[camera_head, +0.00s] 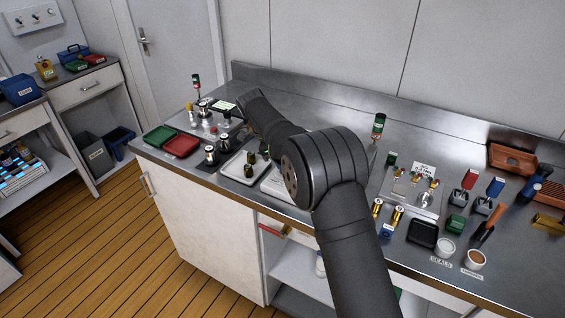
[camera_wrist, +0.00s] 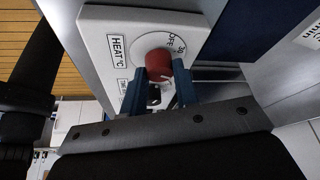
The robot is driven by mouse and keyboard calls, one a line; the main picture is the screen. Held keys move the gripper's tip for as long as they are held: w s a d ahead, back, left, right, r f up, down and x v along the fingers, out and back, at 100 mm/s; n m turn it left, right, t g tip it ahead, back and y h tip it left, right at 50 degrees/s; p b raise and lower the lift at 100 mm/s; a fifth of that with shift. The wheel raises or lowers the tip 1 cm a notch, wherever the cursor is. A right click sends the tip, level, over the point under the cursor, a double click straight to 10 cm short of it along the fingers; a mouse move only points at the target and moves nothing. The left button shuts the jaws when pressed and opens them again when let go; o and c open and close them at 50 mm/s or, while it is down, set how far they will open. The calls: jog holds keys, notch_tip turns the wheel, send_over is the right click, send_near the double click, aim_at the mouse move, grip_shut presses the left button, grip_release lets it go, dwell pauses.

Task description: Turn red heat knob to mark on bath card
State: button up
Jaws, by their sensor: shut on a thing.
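In the wrist view, the red heat knob (camera_wrist: 158,64) sits on a white dial plate (camera_wrist: 105,32) labelled HEAT °C. OFF and part of a number show on the dial's right side. My gripper (camera_wrist: 160,78) has its two blue fingers on either side of the knob, closed on it. The knob's pointer and much of the scale are hidden or too small to read. In the head view my arm blocks the sight of the gripper and the knob. I cannot make out the bath card's mark for certain.
A white label (camera_wrist: 308,32) with partial print shows at the wrist view's right edge. In the head view, green (camera_head: 158,138) and red (camera_head: 181,146) trays and small bottles crowd the bench left of my arm. A fitting stand (camera_head: 405,203) and several tools stand on the right.

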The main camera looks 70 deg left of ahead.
dwell(0.4)
jog(key=o, duration=1)
jog(key=shift+c, duration=0.2)
jog(key=v, duration=1.2)
jog(key=x, duration=1.2)
jog(key=shift+r, duration=0.1)
